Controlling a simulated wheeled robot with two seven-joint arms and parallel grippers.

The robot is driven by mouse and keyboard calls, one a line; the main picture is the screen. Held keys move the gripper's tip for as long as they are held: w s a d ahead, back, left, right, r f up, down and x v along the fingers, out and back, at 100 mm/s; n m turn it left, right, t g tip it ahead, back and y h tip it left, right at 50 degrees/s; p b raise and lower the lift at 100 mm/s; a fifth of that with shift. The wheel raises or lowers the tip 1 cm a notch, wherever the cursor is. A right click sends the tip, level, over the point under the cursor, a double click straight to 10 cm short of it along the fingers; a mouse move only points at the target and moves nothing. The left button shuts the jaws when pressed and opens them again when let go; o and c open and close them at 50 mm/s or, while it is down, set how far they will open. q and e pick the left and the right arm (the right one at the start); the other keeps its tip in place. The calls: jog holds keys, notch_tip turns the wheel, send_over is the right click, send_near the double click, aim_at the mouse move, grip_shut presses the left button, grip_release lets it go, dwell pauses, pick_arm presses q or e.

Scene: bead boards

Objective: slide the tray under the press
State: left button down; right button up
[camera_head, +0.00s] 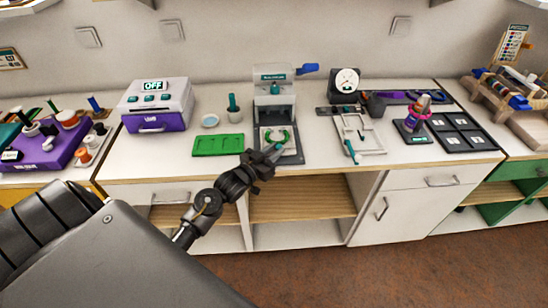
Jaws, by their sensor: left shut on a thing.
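The press (273,88) stands near the back of the white counter, with a grey column, a dark base and a blue lever (307,69) at its upper right. A small pale tray (266,129) with a green ring-shaped piece (287,136) on it lies at the front of the press base. My left gripper (271,155) is at the counter's front edge, shut on what looks like the tray's teal handle. The gripper partly hides the handle and the tray's near edge. My right gripper is not in view.
A green board (218,145) lies left of the press, with a white and purple machine (157,104) beyond. On the right are a pale frame with a teal handle (358,134), a dial gauge (345,82) and a black sectioned tray (463,133).

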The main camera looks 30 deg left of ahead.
pick_arm(q)
jog(key=shift+w+a, duration=0.25)
jog(key=shift+w, duration=0.1)
jog(key=c, duration=1.3)
grip_release()
jog(key=shift+s, duration=0.15)
jog(key=s, duration=0.3)
jog(key=s+a+b, duration=0.1)
jog(key=s, duration=0.6)
jog(key=shift+s+a, duration=0.2)
jog(key=shift+s, duration=0.1)
jog(key=shift+r, duration=0.1)
